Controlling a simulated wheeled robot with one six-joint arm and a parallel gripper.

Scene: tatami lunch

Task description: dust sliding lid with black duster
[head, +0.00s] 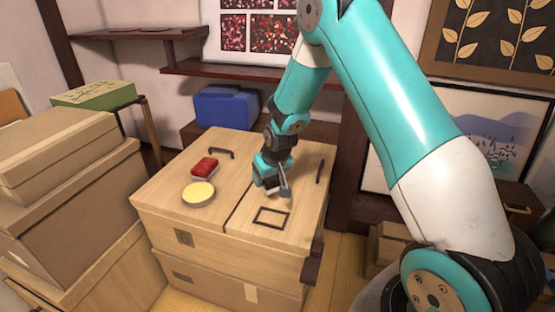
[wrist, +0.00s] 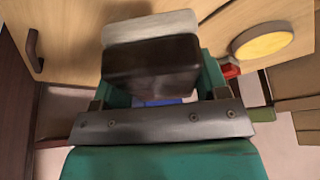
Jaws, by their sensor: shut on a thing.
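My gripper (head: 274,188) is shut on the black duster (wrist: 152,66), a dark block with a pale grey layer along its far side. In the wrist view the duster sits between the teal fingers. In the head view it is mostly hidden by the gripper, which is low over the right-hand panel of a pale wooden chest. This panel, seemingly the sliding lid (head: 295,222), has a thin dark rectangular outline (head: 271,217) on it and a dark handle (head: 319,172) at its right. I cannot tell whether the duster touches the lid.
On the chest's left-hand panel (head: 165,195) are a red block (head: 205,167), a round yellow-topped thing (head: 198,193) and another dark handle (head: 221,153). Cardboard boxes (head: 60,190) stack at the left. A blue box (head: 226,106) stands behind the chest.

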